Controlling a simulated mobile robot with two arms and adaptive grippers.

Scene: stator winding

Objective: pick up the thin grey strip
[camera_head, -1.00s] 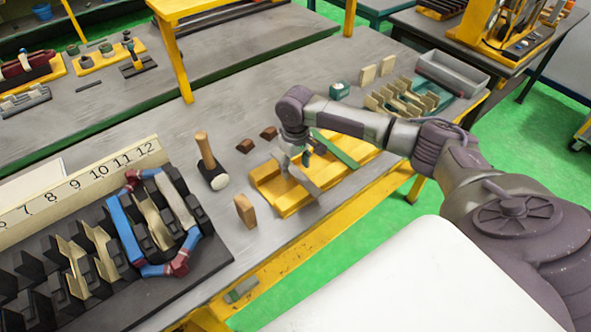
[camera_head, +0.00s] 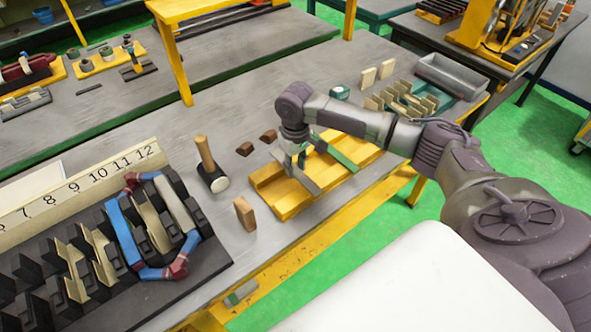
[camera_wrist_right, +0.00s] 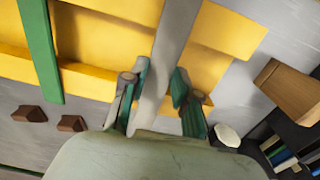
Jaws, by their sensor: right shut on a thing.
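The thin grey strip (camera_head: 307,183) lies across the yellow tray (camera_head: 283,205) on the workbench. My right gripper (camera_head: 293,160) is over the tray at the strip's far part. In the right wrist view the grey strip (camera_wrist_right: 172,45) runs between the two green-padded fingers of my right gripper (camera_wrist_right: 155,88), which is shut on it. I cannot tell whether the strip is clear of the tray. A green strip (camera_head: 337,153) lies across the same tray to the right, apart from the gripper; it also shows in the right wrist view (camera_wrist_right: 40,50). My left gripper is not in view.
A mallet (camera_head: 212,170), a wooden block (camera_head: 245,214) and brown wedges (camera_head: 245,149) stand left of the tray. The black slotted stator rack (camera_head: 205,262) with a coil is at left. Wooden pieces and a grey bin (camera_head: 450,75) are at back right.

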